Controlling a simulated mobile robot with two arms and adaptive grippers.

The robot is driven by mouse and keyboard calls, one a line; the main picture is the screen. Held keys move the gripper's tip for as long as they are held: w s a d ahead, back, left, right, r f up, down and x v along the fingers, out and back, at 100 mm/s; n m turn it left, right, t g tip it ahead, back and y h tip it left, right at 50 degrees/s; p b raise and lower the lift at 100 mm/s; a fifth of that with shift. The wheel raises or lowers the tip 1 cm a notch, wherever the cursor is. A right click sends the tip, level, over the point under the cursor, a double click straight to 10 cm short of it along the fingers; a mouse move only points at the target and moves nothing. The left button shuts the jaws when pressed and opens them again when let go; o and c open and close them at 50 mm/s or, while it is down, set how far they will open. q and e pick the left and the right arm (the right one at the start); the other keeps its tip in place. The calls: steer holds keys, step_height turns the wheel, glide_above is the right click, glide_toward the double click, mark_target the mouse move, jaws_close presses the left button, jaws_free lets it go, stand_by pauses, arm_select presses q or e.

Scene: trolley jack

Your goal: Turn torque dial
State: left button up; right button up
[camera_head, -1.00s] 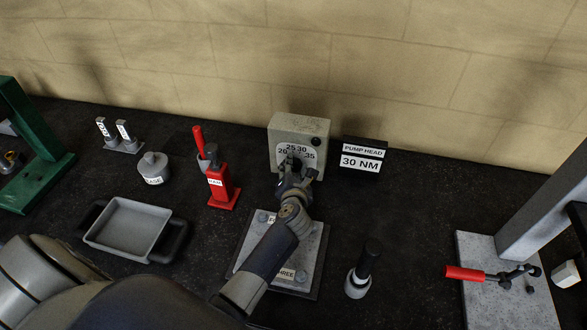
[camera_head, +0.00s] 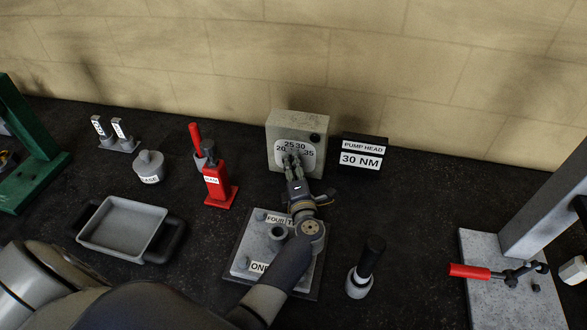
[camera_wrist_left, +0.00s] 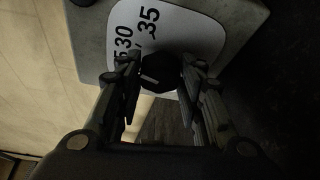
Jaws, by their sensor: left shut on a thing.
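The torque box (camera_head: 312,130) is a grey block standing against the wall, with a white dial face (camera_head: 311,158) marked 20, 25, 30 and 35. My left gripper (camera_head: 293,157) reaches its front. In the left wrist view the dark dial knob (camera_wrist_left: 160,74) sits between the fingers of my left gripper (camera_wrist_left: 160,88), which are shut on it. A pale line marks the knob; the number it points to is hard to tell. In the head view the gripper hides the knob. A sign (camera_head: 362,161) beside the box reads PUMP HEAD, 30 NM. My right gripper does not show.
A red bottle jack (camera_head: 217,184), a grey tray (camera_head: 122,227) and a lidded pot (camera_head: 149,167) stand left. A dark-handled tool (camera_head: 372,258) and a red-handled lever (camera_head: 468,271) are right.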

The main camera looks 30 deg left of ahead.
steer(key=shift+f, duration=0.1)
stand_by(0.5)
arm_select(q)
steer(key=o, duration=1.1)
steer(key=shift+c, duration=0.2)
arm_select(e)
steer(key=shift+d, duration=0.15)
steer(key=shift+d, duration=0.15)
